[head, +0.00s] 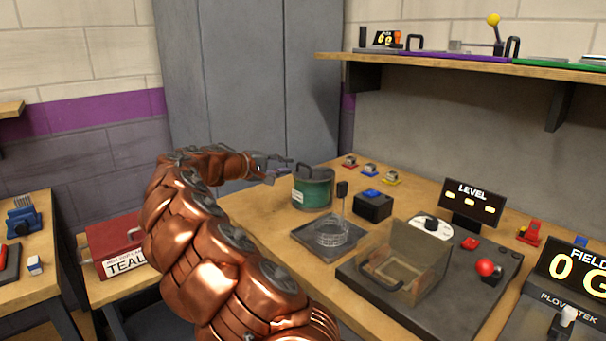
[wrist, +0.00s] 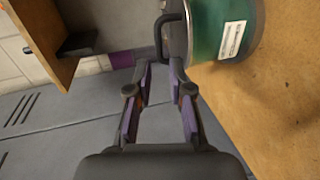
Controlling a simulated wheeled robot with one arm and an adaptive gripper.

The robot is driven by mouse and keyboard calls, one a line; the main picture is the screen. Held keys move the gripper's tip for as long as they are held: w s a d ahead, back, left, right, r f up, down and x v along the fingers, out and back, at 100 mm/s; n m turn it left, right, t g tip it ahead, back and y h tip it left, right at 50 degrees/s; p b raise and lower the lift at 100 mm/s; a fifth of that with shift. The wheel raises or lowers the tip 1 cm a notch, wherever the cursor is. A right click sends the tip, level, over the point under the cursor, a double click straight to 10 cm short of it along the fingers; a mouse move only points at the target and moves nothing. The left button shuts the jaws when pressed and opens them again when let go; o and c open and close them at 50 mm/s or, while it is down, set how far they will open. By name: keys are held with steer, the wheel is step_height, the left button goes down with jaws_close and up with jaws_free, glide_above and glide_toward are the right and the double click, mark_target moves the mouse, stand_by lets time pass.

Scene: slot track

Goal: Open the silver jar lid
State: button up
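The jar (head: 311,194) is a green cylinder with a white label, standing upright on the wooden workbench. Its grey lid (head: 314,173) sits on top, with a dark arched handle (head: 304,166). My gripper (head: 281,168) is just left of the lid in the head view. In the wrist view the jar (wrist: 222,28) and lid (wrist: 178,30) appear sideways at the top, with the handle (wrist: 162,38) just beyond the fingertips. My gripper (wrist: 158,72) is open, with nothing visible between its purple-padded fingers.
A grey tray with a wire coil (head: 330,234) and a black box with a blue button (head: 372,205) stand in front of the jar. A clear box (head: 407,262) is further right. Small coloured switches (head: 370,169) lie behind. A shelf (head: 470,65) hangs above the bench.

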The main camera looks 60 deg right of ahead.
mark_target(302, 165)
steer(key=shift+x, duration=3.85)
steer(key=shift+c, duration=0.2)
steer(key=shift+r, duration=0.1)
jaws_close()
steer(key=shift+w, duration=0.1)
